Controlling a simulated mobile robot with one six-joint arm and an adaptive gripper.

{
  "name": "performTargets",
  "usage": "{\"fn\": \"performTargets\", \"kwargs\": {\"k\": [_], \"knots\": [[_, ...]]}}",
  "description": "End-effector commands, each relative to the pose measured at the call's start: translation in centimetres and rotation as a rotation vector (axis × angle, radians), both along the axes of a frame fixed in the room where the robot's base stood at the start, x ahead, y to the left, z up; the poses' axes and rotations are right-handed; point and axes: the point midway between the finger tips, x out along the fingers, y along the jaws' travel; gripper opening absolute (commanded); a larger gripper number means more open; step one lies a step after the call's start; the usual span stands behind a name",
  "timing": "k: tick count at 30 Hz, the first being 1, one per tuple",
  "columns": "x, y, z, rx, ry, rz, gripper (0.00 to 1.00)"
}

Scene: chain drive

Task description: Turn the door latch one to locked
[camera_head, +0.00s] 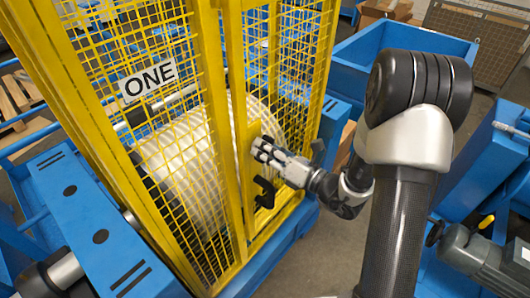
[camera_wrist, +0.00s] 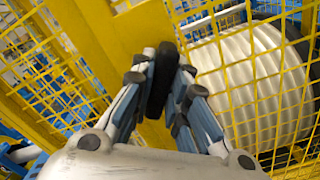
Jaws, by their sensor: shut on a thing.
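The yellow mesh cage with the sign ONE (camera_head: 149,81) stands at the left and middle of the head view. My gripper (camera_head: 262,150) is at the yellow plate (camera_head: 254,132) on its door. In the wrist view my gripper (camera_wrist: 160,88) is shut on the black latch handle (camera_wrist: 163,70), one finger group on each side. The handle appears nearly upright and slightly tilted in that view. The fingers hide the latch in the head view, so its setting cannot be read there. A separate black pull handle (camera_head: 265,192) is on the door below my gripper.
A large ribbed white drum (camera_head: 185,165) lies behind the mesh and also shows in the wrist view (camera_wrist: 255,85). A blue bin (camera_head: 400,45) stands behind my arm. A grey motor (camera_head: 485,258) is at lower right. Grey floor (camera_head: 335,250) is open below my gripper.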

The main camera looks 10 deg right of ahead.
Motion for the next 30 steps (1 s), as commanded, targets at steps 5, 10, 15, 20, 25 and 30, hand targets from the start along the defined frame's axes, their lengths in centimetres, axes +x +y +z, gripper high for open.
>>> {"fn": "performTargets", "kwargs": {"k": [5, 10, 15, 20, 25, 30], "knots": [[0.00, 0.00, -0.26, -0.137, -0.099, 0.000, 0.00], [0.01, -0.01, -0.26, -0.260, -0.190, -0.001, 0.00], [0.01, -0.01, -0.22, -0.366, -0.267, -0.001, 0.00], [0.01, -0.01, -0.21, -0.440, -0.320, 0.000, 0.00], [0.00, 0.00, -0.12, -0.493, -0.358, 0.000, 0.00], [-0.01, 0.01, -0.07, -0.519, -0.377, 0.000, 0.00]]}}
